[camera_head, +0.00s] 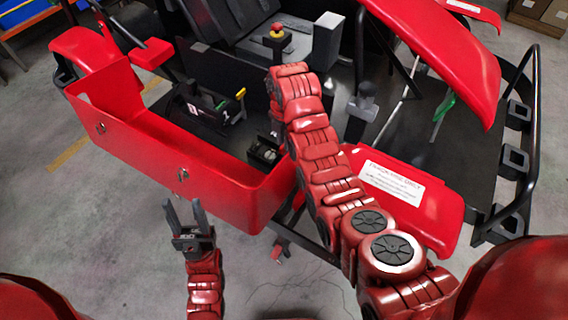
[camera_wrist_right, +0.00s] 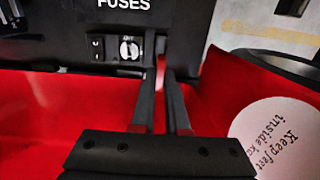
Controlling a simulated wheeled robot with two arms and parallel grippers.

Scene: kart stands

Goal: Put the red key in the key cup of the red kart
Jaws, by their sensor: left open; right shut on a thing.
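The red kart (camera_head: 190,150) fills the middle of the head view. My right arm reaches over its front panel, and its gripper is mostly hidden beneath the arm there. In the right wrist view my right gripper (camera_wrist_right: 160,58) is shut, with a small red strip between its dark fingers. This strip fits the red key, but its shape is not clear against the red bodywork. The fingers are beside a round white switch (camera_wrist_right: 130,48) on a black panel marked FUSES. I cannot make out the key cup for certain. My left gripper (camera_head: 185,208) is open and empty outside the kart.
A black box (camera_head: 266,152) sits inside the kart, near my right arm. A red-topped button (camera_head: 277,31) and a yellow-handled lever (camera_head: 239,95) stand further in. A black tube frame (camera_head: 531,130) edges the right side.

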